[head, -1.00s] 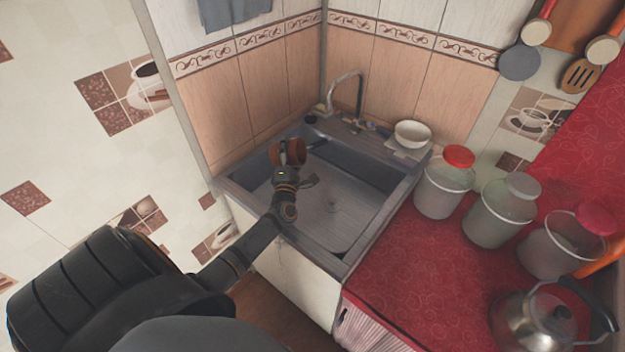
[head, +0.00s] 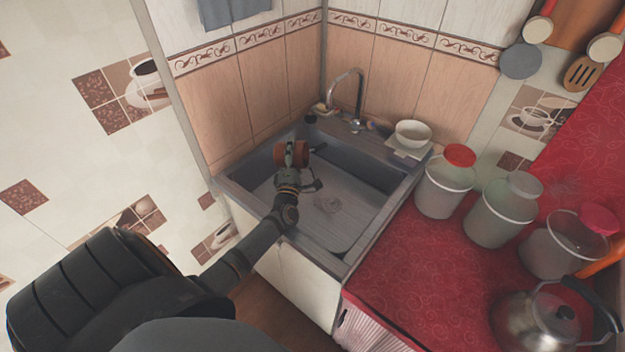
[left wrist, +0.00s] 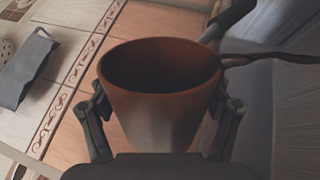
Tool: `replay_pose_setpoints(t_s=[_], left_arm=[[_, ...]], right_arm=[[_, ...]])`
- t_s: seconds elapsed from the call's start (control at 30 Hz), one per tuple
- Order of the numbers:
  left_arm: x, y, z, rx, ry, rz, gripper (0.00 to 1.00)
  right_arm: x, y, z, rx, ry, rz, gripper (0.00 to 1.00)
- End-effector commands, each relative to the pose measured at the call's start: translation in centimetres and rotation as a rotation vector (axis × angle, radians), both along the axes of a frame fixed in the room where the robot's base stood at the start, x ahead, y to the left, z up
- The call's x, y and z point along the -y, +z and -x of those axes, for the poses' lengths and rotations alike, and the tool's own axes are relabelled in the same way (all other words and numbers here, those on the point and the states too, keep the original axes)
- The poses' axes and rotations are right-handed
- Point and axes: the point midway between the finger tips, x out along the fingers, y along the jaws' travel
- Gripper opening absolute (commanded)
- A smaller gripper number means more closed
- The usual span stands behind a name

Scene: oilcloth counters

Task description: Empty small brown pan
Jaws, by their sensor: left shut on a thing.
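The small brown pan (head: 291,154) is over the left part of the grey sink (head: 352,232), tipped onto its side. My left gripper (head: 289,174) is shut on it. Ring-like ripples (head: 328,204) show on the sink floor. The pan's inside is too dark to tell what is left. My right gripper is not in view.
A faucet (head: 357,98) rises at the sink's back, and a white bowl (head: 412,133) stands at its back right corner. Several lidded jars (head: 443,187) and a kettle (head: 541,325) stand on the red counter (head: 420,270). Tiled walls close off the left and back.

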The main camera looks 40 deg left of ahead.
Motion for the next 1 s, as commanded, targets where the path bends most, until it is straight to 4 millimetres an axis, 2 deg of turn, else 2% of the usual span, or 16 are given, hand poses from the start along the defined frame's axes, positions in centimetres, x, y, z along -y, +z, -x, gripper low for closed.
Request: replay_pose_setpoints(t_s=[1.0], left_arm=[[0.38,0.69,-0.22,-0.045,0.001,-0.112,0.19]], right_arm=[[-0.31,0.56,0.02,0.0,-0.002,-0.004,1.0]])
